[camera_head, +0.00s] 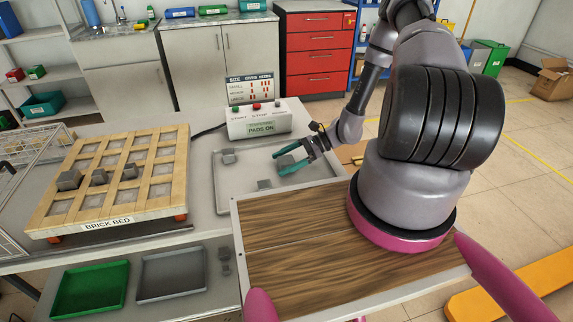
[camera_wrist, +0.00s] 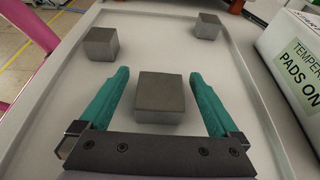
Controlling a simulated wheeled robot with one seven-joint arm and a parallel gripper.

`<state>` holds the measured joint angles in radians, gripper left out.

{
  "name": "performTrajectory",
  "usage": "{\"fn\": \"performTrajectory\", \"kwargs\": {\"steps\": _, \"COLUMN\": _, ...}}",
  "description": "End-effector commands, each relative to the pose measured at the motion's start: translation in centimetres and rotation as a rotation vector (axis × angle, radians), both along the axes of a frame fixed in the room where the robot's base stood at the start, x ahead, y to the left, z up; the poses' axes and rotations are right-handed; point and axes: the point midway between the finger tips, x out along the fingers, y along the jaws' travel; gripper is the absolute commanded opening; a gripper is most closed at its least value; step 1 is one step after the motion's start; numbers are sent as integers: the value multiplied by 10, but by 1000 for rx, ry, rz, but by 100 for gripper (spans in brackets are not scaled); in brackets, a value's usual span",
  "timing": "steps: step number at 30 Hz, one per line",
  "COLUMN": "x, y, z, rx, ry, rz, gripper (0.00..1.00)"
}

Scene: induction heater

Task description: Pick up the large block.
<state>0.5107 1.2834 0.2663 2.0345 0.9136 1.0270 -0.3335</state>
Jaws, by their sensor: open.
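My gripper (camera_head: 282,161) is low over the grey tray, its teal fingers open and pointing left. In the wrist view a dark grey block (camera_wrist: 160,90) lies between the spread fingers, with a gap on each side. It looks the largest of three there, though it is also nearest the camera. In the head view the fingers mostly hide it. Two other grey blocks lie beyond the fingertips: one at the upper left (camera_wrist: 101,44), also in the head view (camera_head: 264,184), and one at the upper right (camera_wrist: 208,26), also in the head view (camera_head: 228,157).
The control box (camera_head: 258,120) reading "PADS ON" stands behind the tray (camera_head: 222,201), close to the fingers' right in the wrist view. The wooden brick bed (camera_head: 58,207) at left holds several grey pieces. A wood-topped surface (camera_head: 300,262) is in front.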

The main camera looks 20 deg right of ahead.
Motion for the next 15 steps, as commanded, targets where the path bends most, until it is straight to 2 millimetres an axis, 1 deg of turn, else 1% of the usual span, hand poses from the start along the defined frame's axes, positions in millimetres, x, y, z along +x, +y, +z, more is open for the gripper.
{"fn": "performTrajectory", "kwargs": {"steps": 1, "x": 0, "y": 8, "z": -3, "rx": 2, "ry": 2, "rz": 0, "gripper": 98}}
{"fn": "performTrajectory", "kwargs": {"steps": 4, "x": 0, "y": 16, "z": -7, "rx": 1, "ry": 0, "rz": 1, "gripper": 98}}
{"fn": "performTrajectory", "kwargs": {"steps": 12, "x": 1, "y": 19, "z": -8, "rx": 0, "ry": 0, "rz": -1, "gripper": 98}}
{"fn": "performTrajectory", "kwargs": {"steps": 13, "x": 1, "y": 19, "z": -8, "rx": 0, "ry": 0, "rz": -1, "gripper": 90}}
{"fn": "performTrajectory", "kwargs": {"steps": 14, "x": 1, "y": 19, "z": -8, "rx": 0, "ry": 0, "rz": -1, "gripper": 78}}
{"fn": "performTrajectory", "kwargs": {"steps": 15, "x": 1, "y": 19, "z": -8, "rx": 0, "ry": 0, "rz": -1, "gripper": 63}}
